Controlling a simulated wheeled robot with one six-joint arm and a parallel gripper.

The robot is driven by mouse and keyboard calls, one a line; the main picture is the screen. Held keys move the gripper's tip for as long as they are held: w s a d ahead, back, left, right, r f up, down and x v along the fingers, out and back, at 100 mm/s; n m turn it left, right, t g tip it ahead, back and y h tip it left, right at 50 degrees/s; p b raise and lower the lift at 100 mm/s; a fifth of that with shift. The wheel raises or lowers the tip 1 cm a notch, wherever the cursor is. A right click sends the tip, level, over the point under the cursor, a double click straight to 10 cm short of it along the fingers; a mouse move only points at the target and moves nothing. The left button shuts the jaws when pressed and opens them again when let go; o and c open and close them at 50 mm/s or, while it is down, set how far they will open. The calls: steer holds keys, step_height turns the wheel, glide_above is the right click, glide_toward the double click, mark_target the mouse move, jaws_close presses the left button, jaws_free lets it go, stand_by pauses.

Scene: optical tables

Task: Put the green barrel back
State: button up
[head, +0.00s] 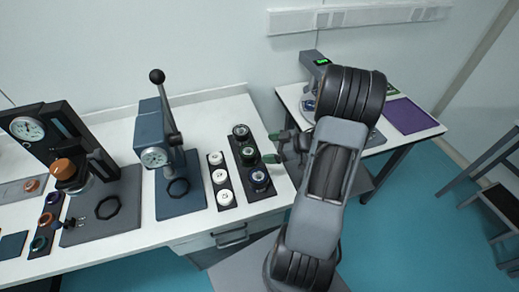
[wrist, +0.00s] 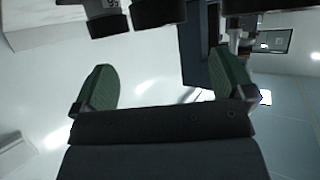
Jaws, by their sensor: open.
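A dark barrel with a greenish top, which looks like the green barrel (head: 248,155), stands in the middle of a black rack (head: 238,158) on the white table. A dark barrel (head: 240,132) stands behind it and one with a bluish ring (head: 260,178) in front. My gripper (head: 272,148) is open just right of the rack, its green-padded fingers pointing left at the middle barrel. In the wrist view my gripper (wrist: 166,82) has nothing between its fingers. Dark round barrel shapes show at that view's top edge, beyond the fingertips; their colours cannot be told.
A second rack with white-topped pieces (head: 222,177) lies left of the black rack. A lever press (head: 165,150) and a gauge stand (head: 85,160) stand further left. A side table with a purple mat (head: 408,115) and an instrument with a green display (head: 318,65) is at right.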

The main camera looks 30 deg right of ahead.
steer(key=w+d+r+m+t+h, duration=0.1)
steer(key=w+r+m+h, duration=0.2)
steer(key=r+h, duration=0.4)
steer(key=w+r+m+t+h, duration=0.1)
steer(key=w+r+m+h, duration=0.15)
steer(key=r+h, duration=0.45)
steer(key=s+a+r+m+g+y, duration=0.1)
steer(key=s+a+m+g+y, duration=0.3)
steer(key=s+a, duration=1.2)
steer(key=shift+s+r+g+y, duration=0.15)
steer(key=shift+s+g+y, duration=0.2)
steer(key=shift+g, duration=0.85)
